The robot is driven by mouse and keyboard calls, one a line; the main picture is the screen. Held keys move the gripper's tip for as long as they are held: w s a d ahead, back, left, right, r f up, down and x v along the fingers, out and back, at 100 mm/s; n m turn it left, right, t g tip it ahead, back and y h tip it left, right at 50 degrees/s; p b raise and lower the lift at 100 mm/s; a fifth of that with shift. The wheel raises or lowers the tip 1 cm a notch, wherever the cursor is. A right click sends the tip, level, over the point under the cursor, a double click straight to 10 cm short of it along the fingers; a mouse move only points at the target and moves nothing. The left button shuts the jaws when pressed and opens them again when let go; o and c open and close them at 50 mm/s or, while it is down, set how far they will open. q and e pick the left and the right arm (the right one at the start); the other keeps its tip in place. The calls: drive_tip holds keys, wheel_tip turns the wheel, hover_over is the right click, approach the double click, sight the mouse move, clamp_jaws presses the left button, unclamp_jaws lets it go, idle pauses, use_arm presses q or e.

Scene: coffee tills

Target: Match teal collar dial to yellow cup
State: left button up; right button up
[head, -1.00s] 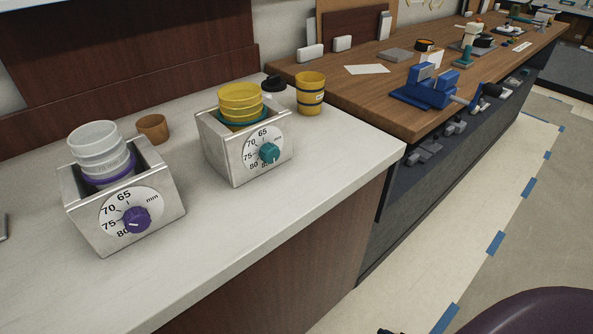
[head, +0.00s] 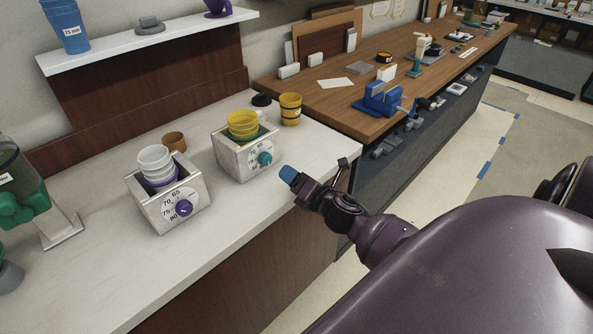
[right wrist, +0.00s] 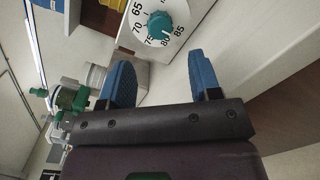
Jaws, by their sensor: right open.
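The teal dial (head: 265,158) is on the front of a metal box (head: 231,160) with a millimetre scale. A teal collar in that box surrounds stacked yellow cups (head: 243,122). A separate yellow cup (head: 290,108) with dark bands stands behind the box to the right. My right gripper (head: 288,175) is just right of and in front of the teal dial, apart from it. In the right wrist view its two blue fingers (right wrist: 163,82) are spread and empty, with the teal dial (right wrist: 160,26) beyond them. The dial's exact setting is hard to read. My left gripper is not visible.
A second metal box with a purple dial (head: 184,208) and white cups (head: 156,163) stands to the left. A small brown cup (head: 174,141) is behind it. A wooden bench with a blue vise (head: 380,99) lies beyond. The counter's front strip is clear.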

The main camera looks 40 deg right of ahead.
sight(268, 161)
drive_tip(key=shift+w+d+f+n+y, duration=0.15)
drive_tip(key=shift+w+f+n+y, duration=0.15)
drive_tip(key=shift+w+n, duration=0.25)
drive_tip(key=shift+n, duration=0.35)
drive_tip(key=shift+w+r+y, duration=0.1)
drive_tip(key=shift+r+y, duration=0.1)
drive_tip(key=shift+y, duration=0.1)
drive_tip(key=shift+w+a, duration=0.2)
drive_tip(key=shift+w, duration=0.05)
drive_tip(key=w, duration=0.2)
drive_tip(key=w+b, duration=0.1)
drive_tip(key=w, duration=0.2)
drive_tip(key=w+b, duration=0.1)
drive_tip(key=w, duration=0.2)
drive_tip(key=shift+a+f, duration=0.2)
drive_tip(key=shift+a, duration=0.1)
drive_tip(key=shift+r, duration=0.1)
drive_tip(key=c, duration=0.6)
drive_tip(key=shift+o, duration=0.2)
drive_tip(key=m, duration=0.8)
drive_tip(key=shift+o, duration=1.3)
drive_tip(key=shift+m, duration=0.4)
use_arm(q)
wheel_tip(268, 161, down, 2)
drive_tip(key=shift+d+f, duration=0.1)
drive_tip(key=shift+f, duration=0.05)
use_arm(e)
drive_tip(key=o, duration=0.5)
